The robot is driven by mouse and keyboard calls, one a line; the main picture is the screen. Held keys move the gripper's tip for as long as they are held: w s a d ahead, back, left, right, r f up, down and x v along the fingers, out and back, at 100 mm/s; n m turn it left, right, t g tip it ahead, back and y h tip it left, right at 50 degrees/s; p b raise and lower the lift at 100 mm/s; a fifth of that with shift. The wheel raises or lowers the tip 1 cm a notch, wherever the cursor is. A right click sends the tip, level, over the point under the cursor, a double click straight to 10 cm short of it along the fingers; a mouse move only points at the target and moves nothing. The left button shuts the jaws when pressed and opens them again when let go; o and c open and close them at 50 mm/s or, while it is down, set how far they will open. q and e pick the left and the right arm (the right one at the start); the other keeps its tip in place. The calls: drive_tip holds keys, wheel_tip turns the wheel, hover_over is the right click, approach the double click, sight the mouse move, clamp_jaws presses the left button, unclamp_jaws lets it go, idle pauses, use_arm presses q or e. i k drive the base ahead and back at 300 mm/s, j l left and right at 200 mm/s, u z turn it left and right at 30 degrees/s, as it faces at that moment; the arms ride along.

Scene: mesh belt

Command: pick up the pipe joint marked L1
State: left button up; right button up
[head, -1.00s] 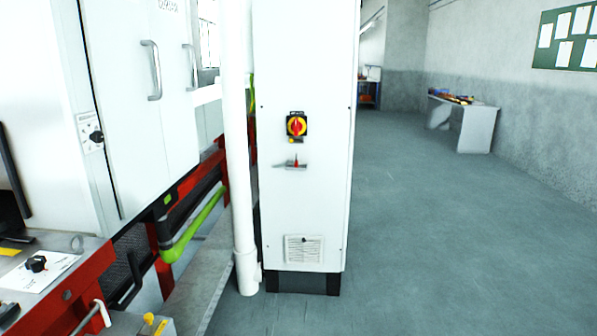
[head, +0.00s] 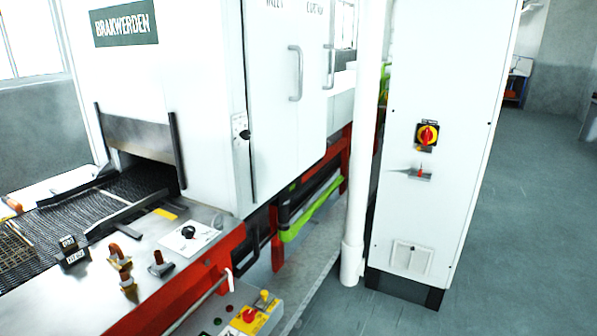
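Several small pipe joints stand on the steel ledge (head: 165,290) beside the mesh belt (head: 75,210), at the lower left. One is copper-coloured (head: 118,256), and another brownish piece (head: 129,287) is close in front of it. A darker, grey-brown joint (head: 160,264) stands just to their right. I cannot read an L1 mark on any of them. Neither of my grippers is in view.
The white machine housing (head: 200,100) stands behind the ledge, with the belt entering its opening. A control box (head: 240,316) with a red knob is at the front. A white pipe (head: 358,180) and tall cabinet (head: 432,150) stand right; open floor (head: 520,240) lies beyond.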

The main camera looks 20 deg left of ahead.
sight(128, 285)
drive_tip(key=u, duration=1.85)
drive_tip(key=z, duration=0.3)
